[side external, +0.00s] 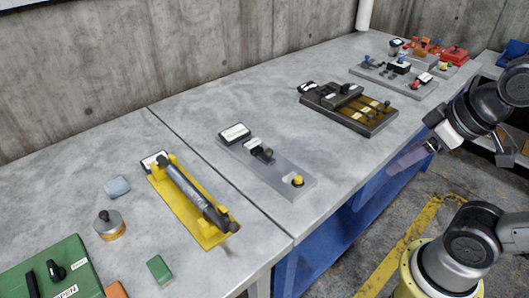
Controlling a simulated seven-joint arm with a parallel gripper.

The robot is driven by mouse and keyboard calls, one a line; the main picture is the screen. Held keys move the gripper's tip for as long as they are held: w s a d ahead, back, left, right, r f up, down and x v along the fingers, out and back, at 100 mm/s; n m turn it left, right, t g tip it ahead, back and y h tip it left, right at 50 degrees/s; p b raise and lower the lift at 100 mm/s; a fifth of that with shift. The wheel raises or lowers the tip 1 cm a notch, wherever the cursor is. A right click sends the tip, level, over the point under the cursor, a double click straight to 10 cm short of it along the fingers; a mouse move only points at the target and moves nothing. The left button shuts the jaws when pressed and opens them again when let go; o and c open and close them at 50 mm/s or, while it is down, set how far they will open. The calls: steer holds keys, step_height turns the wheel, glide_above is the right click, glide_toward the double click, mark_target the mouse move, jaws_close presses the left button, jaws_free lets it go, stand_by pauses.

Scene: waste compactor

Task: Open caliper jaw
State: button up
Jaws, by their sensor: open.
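I cannot tell for sure which device holds the caliper jaw. A grey plate (283,178) near the middle of the bench carries a black sliding block (259,150) and a yellow knob (297,181), with a small labelled display (235,132) at its far left end. A yellow cradle (205,237) to its left holds a long dark grey cylinder (188,190). My gripper (397,167) is at the right, in front of the bench's edge and apart from all these devices. It is open, with nothing visible in it; its fingers are small and blurred.
A dark box with brass-coloured slots (352,113) stands right of the grey plate. Farther right is another grey plate (410,88) with knobs. A green box (75,270), a round weight (108,224) and small blocks are at the left. Bare bench separates the devices.

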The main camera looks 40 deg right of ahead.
steer(key=w+r+n+g, duration=0.1)
steer(key=w+r+n, duration=0.2)
steer(key=w+r, duration=0.4)
steer(key=w+r+n+g, duration=0.1)
steer(key=w+r+n, duration=0.3)
steer(key=w, duration=0.6)
steer(key=n+g, duration=0.2)
steer(key=g, duration=0.2)
glide_above(269, 150)
step_height(269, 150, down, 13)
step_height(269, 150, down, 14)
steer(key=shift+r, duration=0.25)
jaws_close()
